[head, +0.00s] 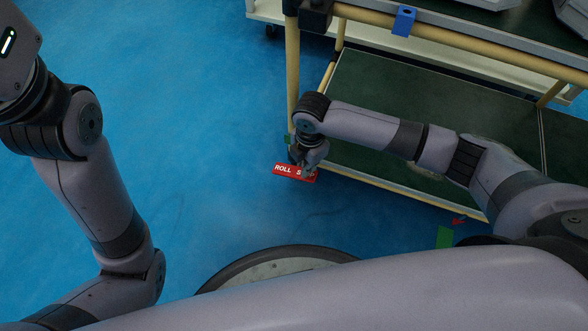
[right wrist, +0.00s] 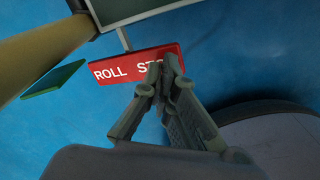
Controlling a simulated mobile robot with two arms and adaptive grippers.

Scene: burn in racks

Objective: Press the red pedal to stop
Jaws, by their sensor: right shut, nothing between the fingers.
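The red pedal (head: 283,170) is a flat red plate with white lettering, "ROLL S..." in the head view, low near the floor by the front left post of the rack. In the right wrist view the red pedal (right wrist: 112,69) reads "ROLL ST", its right part covered by my fingers. My right gripper (head: 308,168) is shut and empty, over the pedal's right end. In the right wrist view the right gripper (right wrist: 168,68) has its fingertips over the pedal's right part; I cannot tell whether they touch it. My left gripper is out of view.
The rack's green lower shelf (head: 400,100) and tan post (head: 293,70) stand right beside the pedal. A green plate (right wrist: 55,80) sits left of the pedal. Another small green plate (head: 444,237) is below the shelf at right. The blue floor (head: 200,110) at left is clear.

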